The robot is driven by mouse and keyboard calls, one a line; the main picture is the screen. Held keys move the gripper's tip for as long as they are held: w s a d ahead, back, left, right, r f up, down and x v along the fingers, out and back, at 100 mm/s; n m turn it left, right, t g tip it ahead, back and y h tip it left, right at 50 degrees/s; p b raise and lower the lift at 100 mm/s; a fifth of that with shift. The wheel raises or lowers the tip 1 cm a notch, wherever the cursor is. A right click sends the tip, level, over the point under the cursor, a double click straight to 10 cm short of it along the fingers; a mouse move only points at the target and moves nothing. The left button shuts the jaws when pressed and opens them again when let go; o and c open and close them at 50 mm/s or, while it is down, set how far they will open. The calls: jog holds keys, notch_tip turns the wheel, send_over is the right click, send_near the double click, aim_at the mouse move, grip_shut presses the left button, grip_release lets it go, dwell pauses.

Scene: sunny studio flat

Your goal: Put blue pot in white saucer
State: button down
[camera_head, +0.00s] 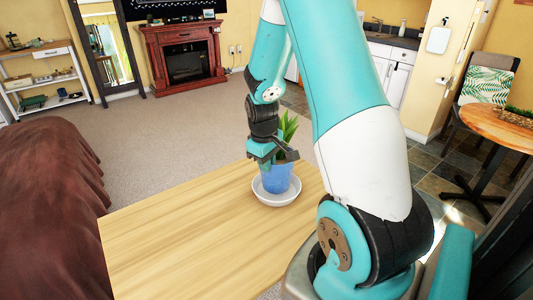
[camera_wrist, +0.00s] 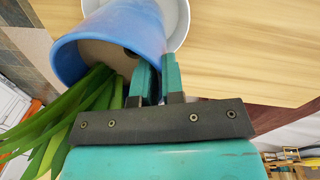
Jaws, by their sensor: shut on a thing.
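The blue pot (camera_head: 274,180) with a green plant (camera_head: 287,130) is in the white saucer (camera_head: 265,197) on the wooden table, upright in the head view. My gripper (camera_head: 267,153) is at the pot's rim from above and is shut on its wall. In the wrist view the blue pot (camera_wrist: 120,35) shows its rim and brown inside, with the gripper's teal fingers (camera_wrist: 158,82) at the rim. Part of the white saucer (camera_wrist: 177,20) shows behind the pot. Whether the pot's base touches the saucer cannot be told.
The wooden table (camera_head: 170,235) is bare to the left of the saucer, which stands near its far right edge. A brown sofa (camera_head: 45,200) is at the left. A round table (camera_head: 505,128) and a chair (camera_head: 485,85) stand at the right.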

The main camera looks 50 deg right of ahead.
jog(key=shift+f, duration=0.95)
jog(key=c, duration=1.2)
grip_release()
notch_tip(320, 180, up, 11)
jog(key=a, duration=0.1)
jog(key=a+r+n+t+y, duration=0.1)
jog(key=a+r, duration=0.1)
jog(key=a, duration=0.5)
jog(key=a+r+n+y, duration=0.1)
jog(key=a+r, duration=0.2)
jog(key=a, duration=0.4)
jog(key=s+a+r+n+y, duration=0.1)
jog(key=s+a, duration=0.4)
jog(key=a, duration=0.1)
jog(key=s+a+r+n+y, duration=0.1)
jog(key=s+a+r+n, duration=0.1)
jog(key=s+a, duration=0.3)
jog(key=s+a+r+n+g+y, duration=0.1)
jog(key=s+a, duration=0.4)
jog(key=a, duration=0.2)
jog(key=shift+s+a+r+n, duration=0.15)
jog(key=shift+s+a+n, duration=0.15)
jog(key=shift+a, duration=0.1)
